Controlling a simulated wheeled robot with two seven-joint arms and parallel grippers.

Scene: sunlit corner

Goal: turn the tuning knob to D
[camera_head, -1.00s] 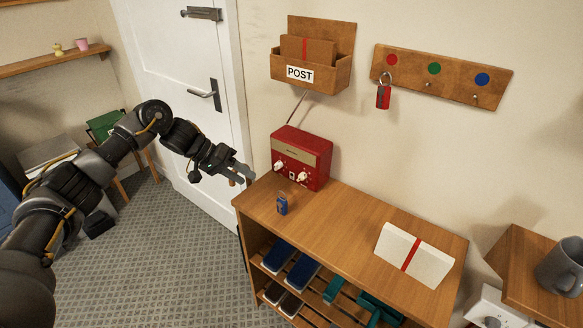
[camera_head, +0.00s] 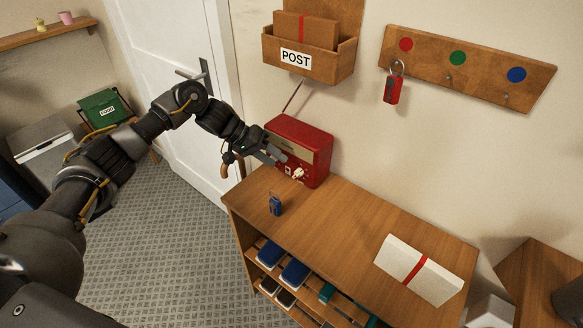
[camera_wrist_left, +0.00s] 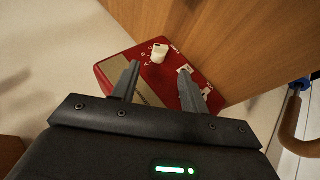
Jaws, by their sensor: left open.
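A red radio (camera_head: 312,143) stands at the back left of the wooden cabinet top. A white knob (camera_head: 299,173) shows on its front. In the left wrist view this knob (camera_wrist_left: 159,52) has small letters around it, too small to read surely, and I cannot tell its setting. A white label (camera_wrist_left: 185,70) and another pale knob (camera_wrist_left: 207,91) sit beside it, partly behind a finger. My left gripper (camera_head: 279,156) is open and empty, close in front of the radio's face. In the wrist view the lettered knob appears between and beyond the fingertips; contact is not visible. My right gripper is not in view.
A small blue tagged object (camera_head: 275,204) stands on the cabinet top (camera_head: 330,222) near the radio. A white parcel with a red band (camera_head: 419,270) lies farther right. A POST box (camera_head: 310,62) and a key rack (camera_head: 470,65) hang on the wall above. The cabinet top's middle is clear.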

